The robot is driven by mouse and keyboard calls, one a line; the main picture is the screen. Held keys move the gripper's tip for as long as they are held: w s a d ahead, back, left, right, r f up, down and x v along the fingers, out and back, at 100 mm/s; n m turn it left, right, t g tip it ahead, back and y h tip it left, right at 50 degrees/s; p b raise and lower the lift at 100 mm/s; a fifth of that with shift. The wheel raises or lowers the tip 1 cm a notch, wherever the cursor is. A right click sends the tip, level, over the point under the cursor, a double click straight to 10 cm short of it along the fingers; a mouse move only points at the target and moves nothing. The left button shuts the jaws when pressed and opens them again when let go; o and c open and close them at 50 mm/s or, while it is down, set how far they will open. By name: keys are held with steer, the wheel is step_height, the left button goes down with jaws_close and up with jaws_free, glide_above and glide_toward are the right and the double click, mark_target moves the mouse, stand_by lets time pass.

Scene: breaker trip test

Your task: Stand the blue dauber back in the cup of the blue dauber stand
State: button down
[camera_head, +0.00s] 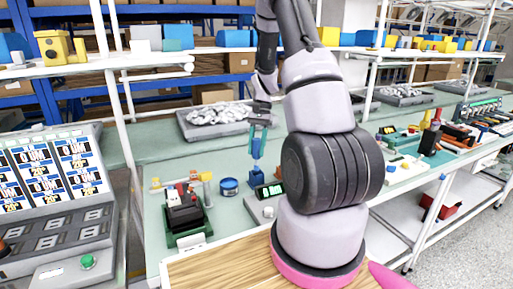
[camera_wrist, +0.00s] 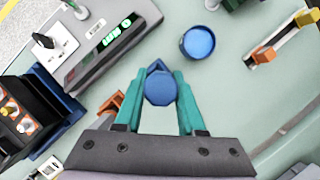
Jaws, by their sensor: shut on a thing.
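My gripper (camera_head: 258,132), with teal fingers, is shut on the blue dauber (camera_head: 256,150) above the green bench. The dauber hangs roughly upright below the fingers. In the wrist view, the dauber (camera_wrist: 160,88) sits between the fingertips (camera_wrist: 161,78) and is seen from above. The round blue cup of the blue dauber stand (camera_head: 229,185) stands on the bench just left of the dauber. In the wrist view, the cup (camera_wrist: 198,43) is ahead and to the right of the dauber, apart from it. I cannot tell the height of the dauber's lower end above the bench.
A meter with a green display (camera_head: 269,191) stands close right of the dauber; it is at the upper left in the wrist view (camera_wrist: 112,38). A black breaker on a green base (camera_head: 185,215) is left of the cup. A grey tray of parts (camera_head: 215,122) lies behind.

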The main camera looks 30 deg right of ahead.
mark_target(256, 165)
steer(key=shift+f, duration=2.8)
steer(key=shift+c, duration=2.1)
jaws_free()
steer(key=v, duration=1)
steer(key=shift+r, duration=0.35)
steer(key=shift+w, duration=0.1)
